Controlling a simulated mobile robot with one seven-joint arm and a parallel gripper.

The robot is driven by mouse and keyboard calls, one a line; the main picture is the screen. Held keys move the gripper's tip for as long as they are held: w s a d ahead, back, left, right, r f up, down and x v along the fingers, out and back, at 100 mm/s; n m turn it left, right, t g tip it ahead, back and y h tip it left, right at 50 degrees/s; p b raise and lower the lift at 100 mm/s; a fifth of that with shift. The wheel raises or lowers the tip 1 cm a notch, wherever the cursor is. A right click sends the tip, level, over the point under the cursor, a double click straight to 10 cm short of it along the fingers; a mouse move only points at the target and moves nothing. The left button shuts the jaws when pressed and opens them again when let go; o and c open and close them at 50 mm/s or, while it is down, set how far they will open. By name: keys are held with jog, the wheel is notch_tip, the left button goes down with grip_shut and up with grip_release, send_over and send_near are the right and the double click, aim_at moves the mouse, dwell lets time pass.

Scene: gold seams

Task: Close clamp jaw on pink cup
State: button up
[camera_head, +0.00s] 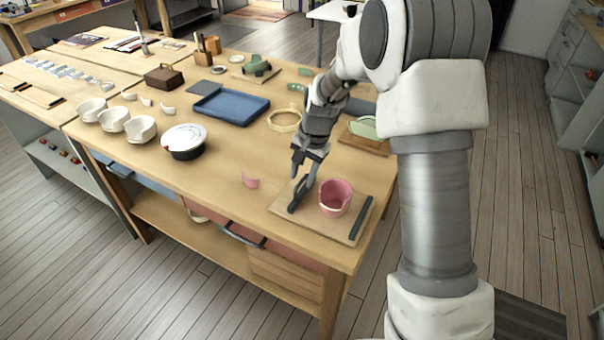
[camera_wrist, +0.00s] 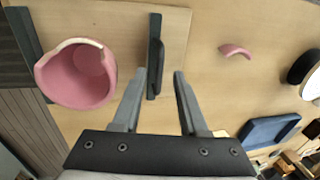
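The pink cup (camera_head: 336,198) stands on a wooden clamp board (camera_head: 328,228) at the table's near corner. Its rim has a broken gap with a pale edge, seen in the wrist view (camera_wrist: 77,78). A dark clamp jaw (camera_head: 299,196) lies left of the cup, apart from it; a second dark bar (camera_head: 361,218) lies along the board's right edge. My gripper (camera_head: 308,176) is over the left jaw. In the wrist view my gripper (camera_wrist: 160,72) is open, with the jaw (camera_wrist: 155,55) showing between its fingers, closer to the left finger. Contact cannot be told.
A pink shard (camera_head: 250,180) lies left of the board. A white bowl with a dark base (camera_head: 184,140), a blue tray (camera_head: 231,106), an octagonal frame (camera_head: 284,121) and a board with a green piece (camera_head: 364,129) stand farther back. The table between shard and tray is clear.

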notch_tip(320, 180, up, 17)
jog(key=s+d+p, duration=0.2)
jog(key=d, duration=0.1)
dwell(0.4)
